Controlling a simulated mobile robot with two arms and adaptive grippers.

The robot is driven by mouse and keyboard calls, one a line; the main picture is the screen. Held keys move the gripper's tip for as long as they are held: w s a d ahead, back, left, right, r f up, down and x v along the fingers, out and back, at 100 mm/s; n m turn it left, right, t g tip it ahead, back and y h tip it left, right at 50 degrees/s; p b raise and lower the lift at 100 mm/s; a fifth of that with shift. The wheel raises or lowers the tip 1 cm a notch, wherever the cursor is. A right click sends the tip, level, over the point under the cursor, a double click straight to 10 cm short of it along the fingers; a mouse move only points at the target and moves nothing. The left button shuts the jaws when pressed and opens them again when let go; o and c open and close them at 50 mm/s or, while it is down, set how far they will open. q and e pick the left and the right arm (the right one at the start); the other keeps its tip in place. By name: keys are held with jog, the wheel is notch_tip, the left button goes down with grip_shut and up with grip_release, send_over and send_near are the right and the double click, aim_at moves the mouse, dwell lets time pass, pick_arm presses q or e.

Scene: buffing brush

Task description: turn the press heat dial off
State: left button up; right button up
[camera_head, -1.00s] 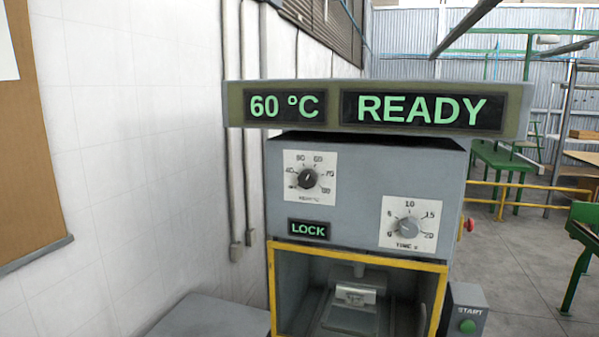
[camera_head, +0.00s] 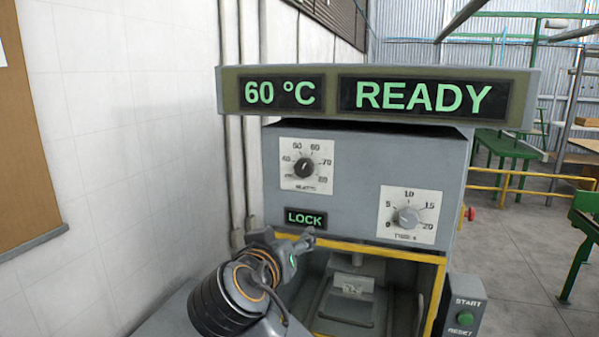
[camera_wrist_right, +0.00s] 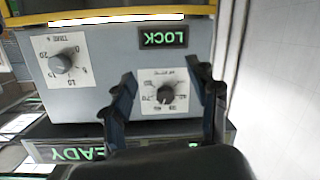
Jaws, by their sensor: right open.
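The heat dial (camera_head: 305,167) is a black knob on a white scale plate at the upper left of the grey press front. Its pointer appears to aim up, toward about 60. My right gripper (camera_head: 305,240) is below the dial, near the LOCK sign, apart from the knob. In the right wrist view, which is upside down, the right gripper (camera_wrist_right: 165,76) is open, its two dark fingers spread left and right of the heat dial (camera_wrist_right: 166,94) in the picture. Nothing is between the fingertips. My left gripper is not in view.
The display (camera_head: 375,95) above reads 60 °C and READY. A grey time dial (camera_head: 406,217) sits lower right. The LOCK sign (camera_head: 305,218) is lit. A yellow frame (camera_head: 438,290) borders the press opening. A START/RESET box (camera_head: 466,305) stands right. A white wall (camera_head: 130,150) is left.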

notch_tip(320, 180, up, 8)
jog(key=s+a+t+h, duration=0.2)
jog(key=p, duration=0.7)
send_near(302, 170)
jog(key=shift+m, duration=0.4)
jog(key=x, duration=0.7)
jog(key=shift+w+d+r, duration=0.1)
jog(key=shift+d+r, duration=0.05)
jog(key=shift+r, duration=0.05)
jog(key=shift+w+d+f+p, duration=0.2)
jog(key=shift+w+p, duration=0.15)
jog(key=shift+w, duration=0.35)
jog(key=shift+c, duration=0.5)
jog(key=c, duration=1.1)
